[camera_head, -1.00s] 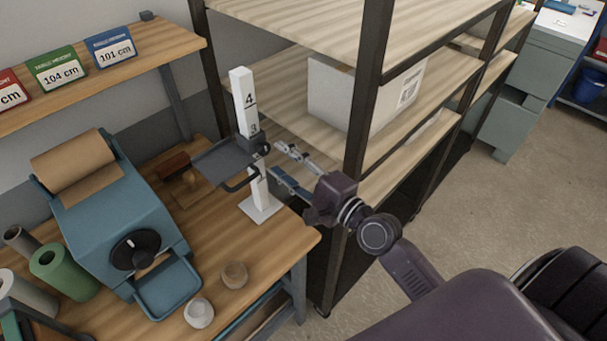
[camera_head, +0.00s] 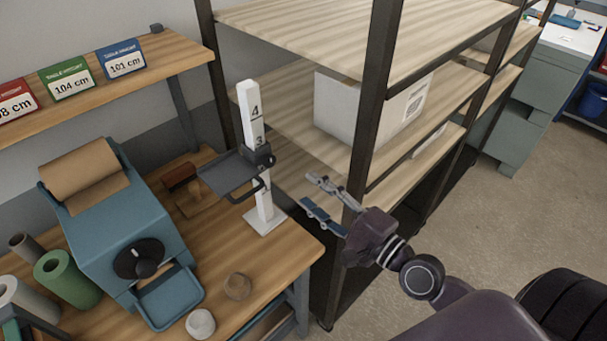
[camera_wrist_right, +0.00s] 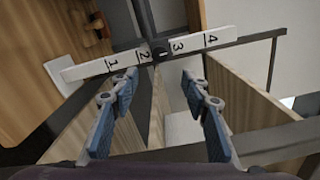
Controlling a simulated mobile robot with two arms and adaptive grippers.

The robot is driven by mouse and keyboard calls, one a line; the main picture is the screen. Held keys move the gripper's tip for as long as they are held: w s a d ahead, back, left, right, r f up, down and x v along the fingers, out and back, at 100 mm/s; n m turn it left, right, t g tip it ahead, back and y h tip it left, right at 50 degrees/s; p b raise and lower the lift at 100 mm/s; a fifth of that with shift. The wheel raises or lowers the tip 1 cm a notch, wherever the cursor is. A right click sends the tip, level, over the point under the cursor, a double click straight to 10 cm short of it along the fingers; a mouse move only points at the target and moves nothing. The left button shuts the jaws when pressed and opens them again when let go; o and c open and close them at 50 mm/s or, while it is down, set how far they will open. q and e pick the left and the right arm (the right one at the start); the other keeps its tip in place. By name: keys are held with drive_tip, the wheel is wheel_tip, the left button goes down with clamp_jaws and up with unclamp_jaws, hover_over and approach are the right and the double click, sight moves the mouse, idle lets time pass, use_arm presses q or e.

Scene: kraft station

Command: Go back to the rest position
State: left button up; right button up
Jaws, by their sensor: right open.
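My right gripper (camera_head: 325,203) is open and empty, in front of the shelf rack's post and to the right of the white numbered post. In the right wrist view its two blue-padded fingers (camera_wrist_right: 160,112) stand apart with nothing between them. The white numbered post (camera_head: 254,140) stands upright on the wooden bench, with a dark sliding platform (camera_head: 228,170) on it. The post also shows beyond the fingertips in the right wrist view (camera_wrist_right: 190,45), apart from them. My left gripper is not in view.
The shelf rack (camera_head: 455,85) holds a white box (camera_head: 345,108). On the bench (camera_head: 275,268) are a blue paper dispenser (camera_head: 110,220), a green roll (camera_head: 68,278) and two small round pieces. Number cards stand on the upper shelf (camera_head: 170,58). Open floor (camera_head: 500,215) lies to the right.

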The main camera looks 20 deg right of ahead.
drive_tip(key=s+a+f+n+g, duration=0.75)
drive_tip(key=a+f+n, duration=0.3)
drive_tip(key=n, duration=0.25)
drive_tip(key=s+d+f+n+g+h, duration=0.6)
drive_tip(key=s+d+f, duration=0.3)
drive_tip(key=s, duration=0.3)
wheel_tip(320, 180, down, 32)
drive_tip(key=s+g+b, duration=0.1)
drive_tip(key=s+b, duration=0.1)
drive_tip(key=b, duration=0.6)
drive_tip(key=s+d+f+b, duration=0.1)
drive_tip(key=s+f+b, duration=0.2)
drive_tip(key=s+f, duration=0.5)
drive_tip(key=s+d+f+g+b, duration=0.1)
drive_tip(key=s+f+b, duration=0.2)
drive_tip(key=s+f, duration=0.6)
wheel_tip(320, 180, down, 7)
drive_tip(key=shift+s+d+f+n, duration=0.1)
drive_tip(key=shift+s+d+n, duration=0.15)
drive_tip(key=shift+d+n, duration=0.15)
